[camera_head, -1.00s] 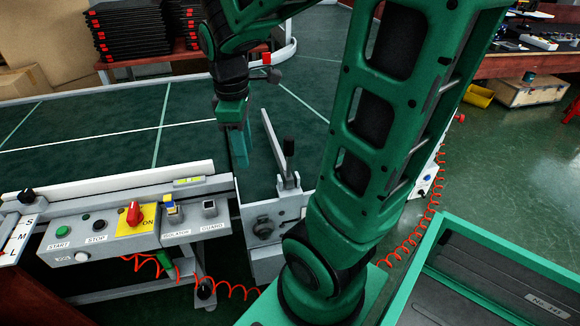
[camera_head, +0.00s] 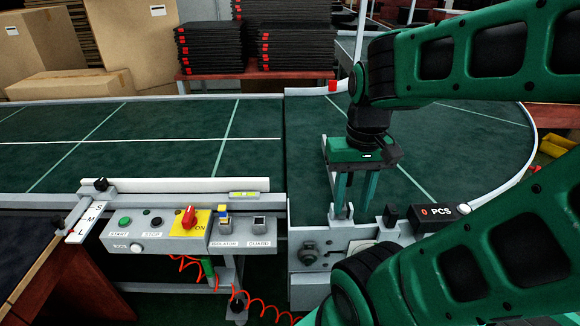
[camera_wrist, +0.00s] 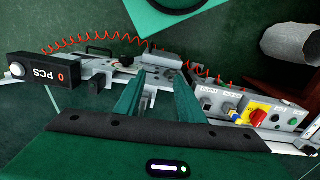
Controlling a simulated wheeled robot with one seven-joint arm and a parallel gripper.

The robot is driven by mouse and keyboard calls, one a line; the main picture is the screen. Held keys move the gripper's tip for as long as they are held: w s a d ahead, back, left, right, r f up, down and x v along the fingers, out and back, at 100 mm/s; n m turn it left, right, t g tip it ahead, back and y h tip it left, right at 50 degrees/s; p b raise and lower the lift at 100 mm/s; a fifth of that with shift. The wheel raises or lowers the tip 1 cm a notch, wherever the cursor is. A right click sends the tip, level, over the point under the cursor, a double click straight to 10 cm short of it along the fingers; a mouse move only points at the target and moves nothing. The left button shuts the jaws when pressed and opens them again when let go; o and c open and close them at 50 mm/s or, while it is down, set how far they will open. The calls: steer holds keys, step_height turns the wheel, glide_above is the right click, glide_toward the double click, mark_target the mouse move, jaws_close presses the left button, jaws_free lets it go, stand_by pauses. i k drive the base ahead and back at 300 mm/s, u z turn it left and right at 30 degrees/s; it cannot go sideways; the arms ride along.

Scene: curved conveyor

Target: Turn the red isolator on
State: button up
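The red isolator (camera_head: 188,217) is a red rotary knob on a yellow plate marked ON, on the grey control panel (camera_head: 140,236). Its handle looks roughly upright in the head view. It also shows in the wrist view (camera_wrist: 258,117), right of my fingers. My gripper (camera_head: 355,203) points down over the conveyor, to the right of the panel and apart from the knob. Its two fingers are spread with nothing between them, as the wrist view (camera_wrist: 157,84) also shows.
The panel has a green start button (camera_head: 125,221), a black stop button (camera_head: 156,221) and a yellow-blue key-like part (camera_head: 223,215). A black PCS counter (camera_head: 436,211) stands right of my gripper. A red coiled cable (camera_head: 262,306) hangs below. The green belt (camera_head: 150,150) is clear.

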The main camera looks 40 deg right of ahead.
mark_target(190, 220)
steer(key=z, duration=0.7)
steer(key=k, duration=0.9)
steer(key=u, duration=0.7)
steer(key=i, duration=1)
